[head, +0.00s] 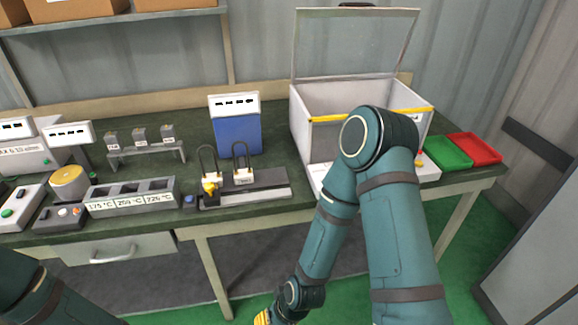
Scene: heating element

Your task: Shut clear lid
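The clear lid (352,45) stands open and upright at the back of a white box (345,98) on the right half of the bench. It has a thin pale frame and a dark handle (356,4) at its top edge. The box has a yellow strip along its front rim. My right arm passes in front of the box and hides part of its front. My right gripper (262,318) shows only as a yellow part at the bottom edge, well below the lid; its fingers are cut off. My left gripper is out of view; only part of my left arm shows at lower left.
A green tray (446,153) and a red tray (475,148) lie right of the box. A blue-and-white unit (236,125), a fixture with two dark loops (245,185) and a labelled block holder (130,195) stand to its left. A shelf with cardboard boxes (75,9) hangs at upper left.

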